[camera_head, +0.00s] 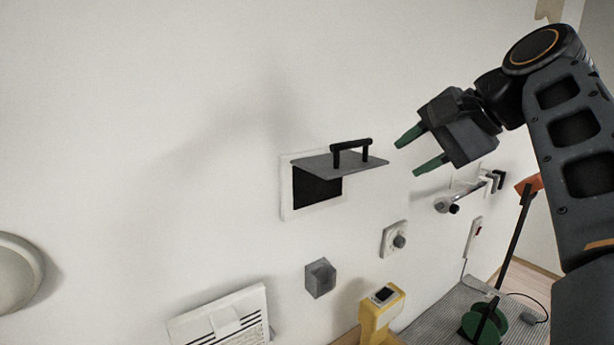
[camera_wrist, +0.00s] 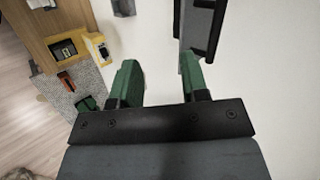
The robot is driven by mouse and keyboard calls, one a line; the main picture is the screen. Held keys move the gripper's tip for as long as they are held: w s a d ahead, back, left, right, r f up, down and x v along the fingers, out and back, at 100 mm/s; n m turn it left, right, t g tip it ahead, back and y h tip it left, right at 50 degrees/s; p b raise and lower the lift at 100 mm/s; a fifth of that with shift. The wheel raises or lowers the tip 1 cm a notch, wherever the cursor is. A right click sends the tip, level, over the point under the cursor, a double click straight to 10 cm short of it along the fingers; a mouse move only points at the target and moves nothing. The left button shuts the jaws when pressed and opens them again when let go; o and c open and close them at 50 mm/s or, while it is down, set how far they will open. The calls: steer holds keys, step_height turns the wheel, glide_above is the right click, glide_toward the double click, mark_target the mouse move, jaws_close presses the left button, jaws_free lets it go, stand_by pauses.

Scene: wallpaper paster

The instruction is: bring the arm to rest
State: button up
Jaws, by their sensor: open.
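My gripper (camera_head: 412,152) is open and empty, its two green fingertips apart, on the right of the head view. It is in front of the white wall, to the right of a grey flap (camera_head: 312,161) with a black bar handle (camera_head: 351,148). The flap stands out from a white frame with a dark opening under it. In the wrist view my gripper (camera_wrist: 158,85) shows both green fingers with a gap between them. The flap and its handle (camera_wrist: 212,30) show beside the right finger; whether they touch cannot be told.
Below the flap are a grey block (camera_head: 320,278), a round knob (camera_head: 399,241) on a plate and a white vent (camera_head: 222,318). A yellow device (camera_head: 379,312) stands at the bottom. A lever handle (camera_head: 447,205) is on the wall behind my arm. The upper left wall is clear.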

steer(key=d+f+n+h+b, duration=0.1)
steer(key=d+f+n+h, duration=0.15)
steer(key=f, duration=0.85)
steer(key=d+f+n+h+b, duration=0.1)
steer(key=f+h, duration=0.2)
steer(key=f, duration=0.9)
steer(key=s+a+f+n+h+b, duration=0.1)
steer(key=s+f, duration=0.3)
steer(key=f, duration=0.4)
steer(key=s+a+f+n+g+h+b, duration=0.1)
steer(key=s+f+n, duration=0.3)
steer(key=f, duration=0.4)
steer(key=shift+s+a, duration=0.6)
steer(key=shift+a, duration=0.25)
steer(key=shift+f, duration=0.1)
